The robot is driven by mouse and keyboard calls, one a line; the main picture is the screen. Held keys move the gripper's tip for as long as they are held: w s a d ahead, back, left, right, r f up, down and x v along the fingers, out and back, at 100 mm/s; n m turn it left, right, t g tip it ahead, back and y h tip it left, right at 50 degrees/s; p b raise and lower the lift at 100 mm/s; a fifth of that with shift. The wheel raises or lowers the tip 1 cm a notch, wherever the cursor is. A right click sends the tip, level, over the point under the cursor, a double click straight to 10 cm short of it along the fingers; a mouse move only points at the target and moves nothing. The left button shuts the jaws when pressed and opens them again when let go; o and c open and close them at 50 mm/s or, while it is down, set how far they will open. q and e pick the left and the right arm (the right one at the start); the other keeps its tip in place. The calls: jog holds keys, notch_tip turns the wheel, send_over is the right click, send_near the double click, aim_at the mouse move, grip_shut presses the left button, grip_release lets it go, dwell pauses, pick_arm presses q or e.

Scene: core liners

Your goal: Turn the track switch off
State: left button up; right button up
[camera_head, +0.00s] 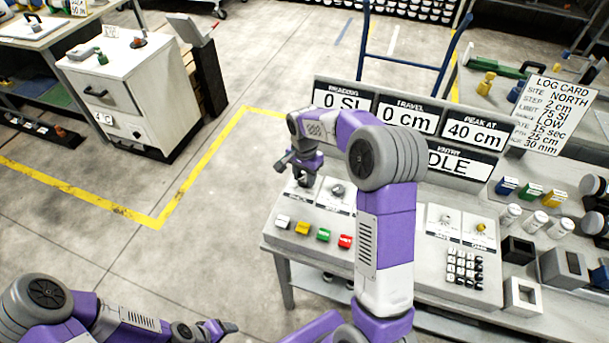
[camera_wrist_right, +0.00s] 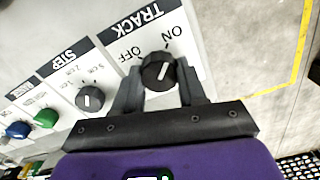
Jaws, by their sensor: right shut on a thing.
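The track switch is a dark round knob (camera_wrist_right: 158,72) on a white plate marked TRACK, with OFF and ON beside it in the right wrist view. My right gripper (camera_wrist_right: 160,82) has one finger on each side of the knob and is shut on it. The knob's pointer is partly covered, so I cannot tell its exact setting. In the head view my right gripper (camera_head: 301,168) reaches down to the far left corner of the console and mostly hides the knob. My left gripper (camera_head: 215,328) is low at the left, away from the console; its jaw gap is unclear.
The STEP knob (camera_wrist_right: 89,98) sits beside the track plate, with green (camera_wrist_right: 46,118) and blue (camera_wrist_right: 18,129) knobs beyond. Coloured buttons (camera_head: 323,235) line the console's front. A display board (camera_head: 470,135) stands behind. Open floor (camera_head: 220,240) lies left of the console.

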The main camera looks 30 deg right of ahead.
jog(key=shift+n+p, duration=0.3)
jog(key=shift+n, duration=0.1)
jog(key=shift+c, duration=0.4)
jog(key=shift+r+n+p, duration=0.1)
jog(key=shift+n+p, duration=0.45)
jog(key=shift+n, duration=0.45)
jog(key=n+p, duration=0.2)
jog(key=n, duration=0.3)
jog(key=n+p, duration=0.1)
jog(key=n, duration=0.4)
jog(key=shift+w+p, duration=0.1)
jog(key=shift+p, duration=0.25)
jog(key=n+p, duration=0.1)
jog(key=n, duration=0.3)
jog(key=shift+a+n, duration=0.1)
jog(key=shift+n, duration=0.6)
jog(key=o, duration=1.1)
jog(key=shift+c, duration=0.2)
